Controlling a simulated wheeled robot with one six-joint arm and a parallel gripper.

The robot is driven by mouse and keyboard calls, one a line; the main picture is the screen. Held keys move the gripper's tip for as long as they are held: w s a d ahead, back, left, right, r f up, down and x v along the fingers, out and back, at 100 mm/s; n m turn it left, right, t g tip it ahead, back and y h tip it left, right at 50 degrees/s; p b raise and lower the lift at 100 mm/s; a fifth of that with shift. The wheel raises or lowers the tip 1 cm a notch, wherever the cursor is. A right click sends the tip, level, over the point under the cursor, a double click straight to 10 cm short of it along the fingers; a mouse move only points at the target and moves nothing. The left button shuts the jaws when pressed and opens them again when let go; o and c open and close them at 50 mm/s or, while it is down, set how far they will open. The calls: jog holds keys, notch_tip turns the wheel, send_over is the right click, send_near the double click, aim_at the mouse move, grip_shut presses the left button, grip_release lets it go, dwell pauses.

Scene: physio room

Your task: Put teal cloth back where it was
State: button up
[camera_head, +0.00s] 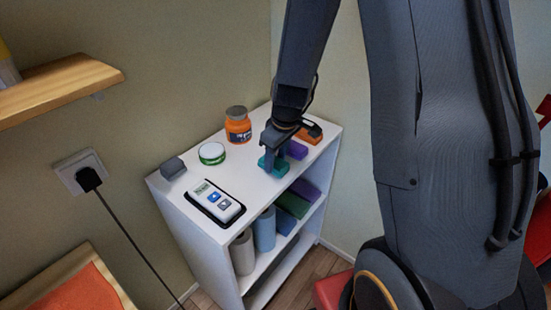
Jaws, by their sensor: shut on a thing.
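The teal cloth (281,168) is at the front edge of the white shelf unit's top, right of its middle. My gripper (273,158) points down and is shut on the teal cloth. I cannot tell whether the cloth rests on the top or is held just above it. A purple folded cloth (297,150) lies just behind and to the right of it. Part of the purple cloth is hidden by my gripper.
The white shelf unit (258,204) also bears an orange jar (238,130), a round green-white tin (212,154), a grey block (173,168), a white device (212,202) and an orange item (309,134). Rolls and folded cloths fill the shelf below. A wooden shelf (60,88) juts out at left.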

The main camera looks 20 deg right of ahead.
jog(key=o, duration=1.2)
jog(key=shift+f, duration=0.1)
jog(key=shift+r, duration=0.6)
jog(key=a+b+v, duration=0.1)
jog(key=b+v, duration=0.1)
jog(key=v, duration=0.9)
jog(key=s+f+m, duration=0.2)
jog(key=s+m, duration=0.1)
jog(key=s, duration=0.4)
jog(key=s+f+m+g, duration=0.1)
jog(key=s+f+m, duration=0.1)
jog(key=s, duration=0.5)
jog(key=shift+f+m+h, duration=0.15)
jog(key=shift+m+h, duration=0.25)
jog(key=shift+m, duration=0.5)
jog(key=shift+a, duration=0.15)
